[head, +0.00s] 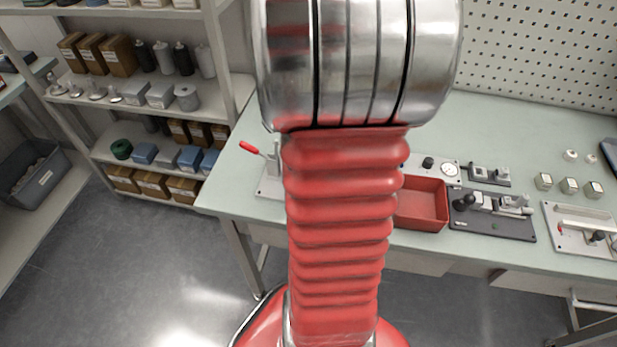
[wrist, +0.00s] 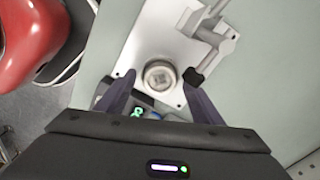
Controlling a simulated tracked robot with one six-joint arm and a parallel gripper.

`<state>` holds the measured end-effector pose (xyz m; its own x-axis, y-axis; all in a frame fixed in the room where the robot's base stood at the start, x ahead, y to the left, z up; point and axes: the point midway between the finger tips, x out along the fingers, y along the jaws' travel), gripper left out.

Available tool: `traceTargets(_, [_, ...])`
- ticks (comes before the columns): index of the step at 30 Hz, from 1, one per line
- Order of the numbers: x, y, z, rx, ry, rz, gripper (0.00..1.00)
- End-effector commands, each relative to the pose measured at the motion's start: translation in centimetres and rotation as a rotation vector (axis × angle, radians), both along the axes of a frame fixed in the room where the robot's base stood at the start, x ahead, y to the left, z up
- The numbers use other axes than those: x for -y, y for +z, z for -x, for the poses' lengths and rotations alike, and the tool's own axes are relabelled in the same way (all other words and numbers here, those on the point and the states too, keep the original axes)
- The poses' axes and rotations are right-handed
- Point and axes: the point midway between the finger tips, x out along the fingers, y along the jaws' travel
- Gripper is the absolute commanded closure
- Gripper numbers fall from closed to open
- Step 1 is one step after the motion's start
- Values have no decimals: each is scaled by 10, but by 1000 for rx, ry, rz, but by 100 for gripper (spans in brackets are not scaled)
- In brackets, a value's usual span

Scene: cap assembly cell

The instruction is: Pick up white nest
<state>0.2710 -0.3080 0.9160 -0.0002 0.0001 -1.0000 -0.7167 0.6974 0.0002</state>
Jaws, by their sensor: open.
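In the wrist view, a round pale nest (wrist: 160,76) with a raised rim and a squarish shape in its middle stands on a light metal plate (wrist: 152,38). My gripper (wrist: 159,80) is open, with one finger on each side of the nest. A gap shows between each fingertip and the nest, and I cannot tell the height of the fingers above the plate. In the head view my arm hides the nest and my gripper.
A clamp (wrist: 215,38) stands on the plate close to the right finger. The head view shows a red-handled clamp (head: 262,154), a red tray (head: 422,221), a dark fixture (head: 492,224) and small white parts (head: 570,155) on the green bench (head: 500,130). Shelves stand left.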

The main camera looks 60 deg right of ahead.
Motion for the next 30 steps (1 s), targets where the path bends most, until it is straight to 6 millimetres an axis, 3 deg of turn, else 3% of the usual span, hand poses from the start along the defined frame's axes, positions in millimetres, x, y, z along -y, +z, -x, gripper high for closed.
traceTargets(6, [0,0,0,0,0,0,40])
traceTargets(26, [0,0,0,0,-1,0,86])
traceTargets(30, [0,0,0,0,-1,0,88])
